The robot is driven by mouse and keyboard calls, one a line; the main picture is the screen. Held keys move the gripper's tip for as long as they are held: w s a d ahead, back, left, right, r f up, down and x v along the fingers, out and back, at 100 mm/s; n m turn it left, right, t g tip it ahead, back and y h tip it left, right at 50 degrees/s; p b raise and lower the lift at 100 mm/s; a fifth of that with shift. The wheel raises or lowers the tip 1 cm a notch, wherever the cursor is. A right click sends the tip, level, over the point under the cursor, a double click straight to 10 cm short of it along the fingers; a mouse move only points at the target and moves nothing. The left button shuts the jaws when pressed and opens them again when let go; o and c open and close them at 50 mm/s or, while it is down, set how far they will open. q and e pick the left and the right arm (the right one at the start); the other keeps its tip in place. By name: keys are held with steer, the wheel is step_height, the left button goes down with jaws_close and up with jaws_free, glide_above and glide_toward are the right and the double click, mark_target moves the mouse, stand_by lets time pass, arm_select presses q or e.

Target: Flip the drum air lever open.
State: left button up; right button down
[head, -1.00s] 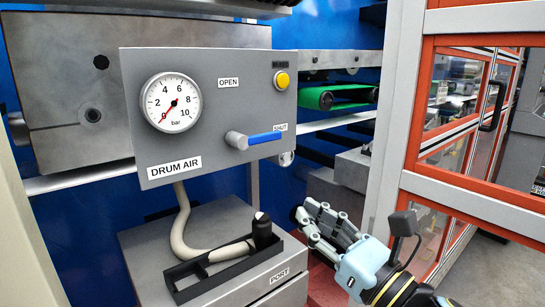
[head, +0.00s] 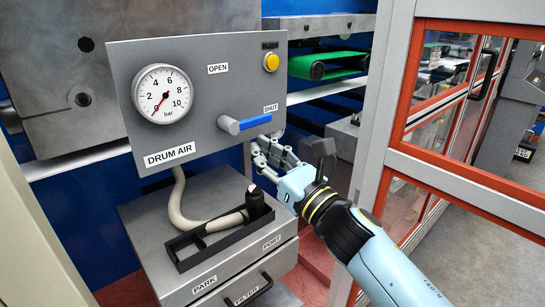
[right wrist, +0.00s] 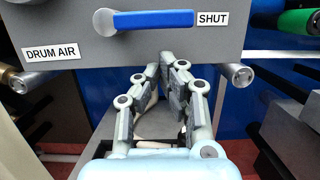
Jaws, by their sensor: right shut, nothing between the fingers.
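The drum air lever has a blue handle (head: 255,121) on a grey hub, on the grey panel (head: 205,65). My right gripper (head: 262,149) is shut and empty, just below the handle at the panel's lower right edge. In the right wrist view, the blue handle (right wrist: 155,20) lies level above the closed fingers (right wrist: 172,62), with a gap between them. The gauge (head: 162,93) needle points near zero. My left gripper is out of view.
Below the panel stands a grey cabinet (head: 215,267) with a black tray, where a hose (head: 200,224) ends in a black fitting (head: 256,203). A yellow button (head: 271,62) is at the panel's upper right. An orange-framed door (head: 450,165) stands at the right.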

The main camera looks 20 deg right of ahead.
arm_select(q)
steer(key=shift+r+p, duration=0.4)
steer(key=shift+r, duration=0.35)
arm_select(e)
steer(key=shift+r, duration=0.75)
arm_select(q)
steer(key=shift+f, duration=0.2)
arm_select(e)
steer(key=shift+d+r+n, duration=0.1)
steer(key=shift+n, duration=0.2)
